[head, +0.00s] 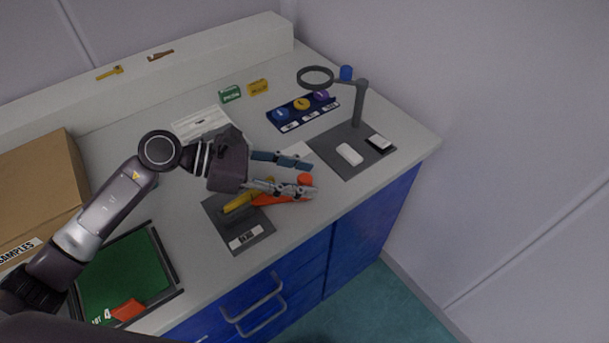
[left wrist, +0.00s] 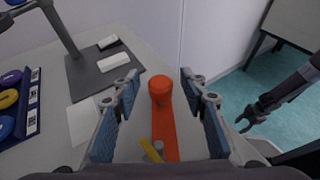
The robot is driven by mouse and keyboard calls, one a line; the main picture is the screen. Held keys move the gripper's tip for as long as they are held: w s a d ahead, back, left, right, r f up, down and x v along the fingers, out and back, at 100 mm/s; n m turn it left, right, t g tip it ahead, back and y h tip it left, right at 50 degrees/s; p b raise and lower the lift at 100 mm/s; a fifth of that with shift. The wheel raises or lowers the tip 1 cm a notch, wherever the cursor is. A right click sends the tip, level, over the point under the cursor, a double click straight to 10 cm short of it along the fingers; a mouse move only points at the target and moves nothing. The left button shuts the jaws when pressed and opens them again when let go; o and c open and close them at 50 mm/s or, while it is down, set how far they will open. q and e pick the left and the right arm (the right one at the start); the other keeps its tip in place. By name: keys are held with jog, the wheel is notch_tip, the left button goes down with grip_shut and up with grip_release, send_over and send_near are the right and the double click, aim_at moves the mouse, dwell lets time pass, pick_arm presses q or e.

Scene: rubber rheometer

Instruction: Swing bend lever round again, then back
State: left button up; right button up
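The bend lever (head: 285,199) is an orange-red arm with a round knob (head: 305,179) at its free end. It is mounted on a dark grey base plate (head: 262,239) with a white label, beside a yellow bar (head: 240,202). In the head view the lever points right. My left gripper (head: 311,175) is open over it. In the left wrist view the knob (left wrist: 160,88) stands between the spread blue-padded fingers (left wrist: 160,76), with a gap on both sides. My right gripper (left wrist: 248,120) shows at the right of the left wrist view, open and empty over the floor.
A grey stand with a ring (head: 316,76) is at the back right. A blue rack (head: 303,113) holds coloured discs. A green tray (head: 179,280) and a cardboard box (head: 40,185) are at the left. The bench's front edge lies close to the lever.

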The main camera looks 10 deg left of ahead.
pick_arm(q)
jog(key=v, duration=1.1)
jog(key=shift+a, duration=0.1)
